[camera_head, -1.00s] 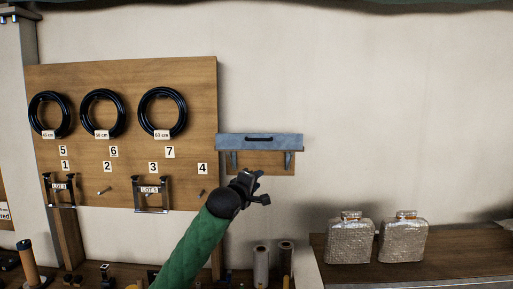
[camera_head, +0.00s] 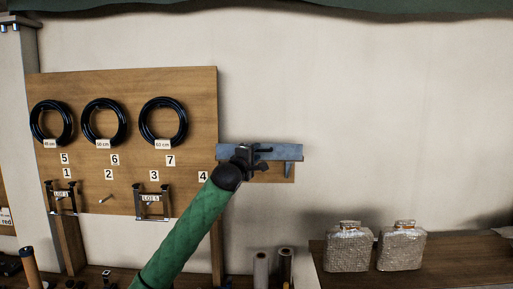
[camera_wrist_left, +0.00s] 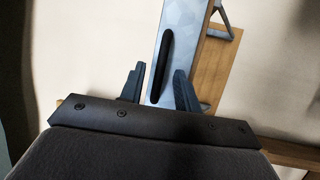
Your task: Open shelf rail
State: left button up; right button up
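The blue-grey shelf rail (camera_head: 290,152) is fixed to the wall on a small wooden backing (camera_head: 278,174), just right of the pegboard. A dark bar handle (camera_head: 264,149) runs along its front; it also shows in the left wrist view (camera_wrist_left: 164,62). My left gripper (camera_head: 253,155) is in front of the rail's left half and hides part of it. In the left wrist view its two fingers (camera_wrist_left: 160,88) are apart, with the rail's face and the near end of the handle between them. I cannot tell whether they touch. My right gripper is not in view.
A wooden board (camera_head: 130,140) with black coiled hoses (camera_head: 164,121) and numbered labels hangs on the left. Cylinders (camera_head: 262,267) stand below the rail. The wall at right is bare.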

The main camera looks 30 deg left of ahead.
pick_arm(q)
jog(key=shift+w+a+r, duration=0.1)
jog(key=shift+w, duration=0.5)
jog(key=shift+c, duration=0.2)
grip_shut()
